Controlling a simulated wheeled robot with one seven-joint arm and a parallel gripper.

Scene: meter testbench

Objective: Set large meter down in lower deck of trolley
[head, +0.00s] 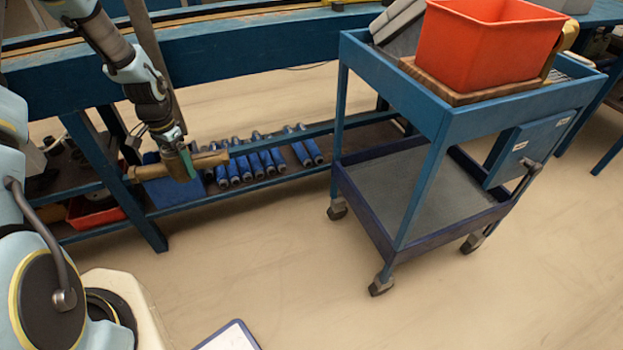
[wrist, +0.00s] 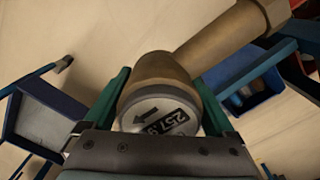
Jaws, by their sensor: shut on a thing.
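The large meter is a brass-coloured body with pipe ends and a round face marked with digits and an arrow. In the head view the meter (head: 208,159) hangs in my gripper (head: 188,163), left of the trolley and in front of the workbench. In the wrist view the meter (wrist: 160,85) sits between the two green fingers of my gripper (wrist: 160,105), which are shut on it. The blue trolley (head: 440,110) stands at the right. Its lower deck (head: 425,190) is a grey tray with a raised blue rim, and it looks empty. Part of the trolley (wrist: 45,120) shows at the left of the wrist view.
The trolley's upper deck carries an orange bin (head: 485,45) on a wooden board. Trolley posts frame the opening to the lower deck. The workbench's lower shelf holds several blue cylinders (head: 265,160) and a red tray (head: 95,212). The floor before the trolley is clear.

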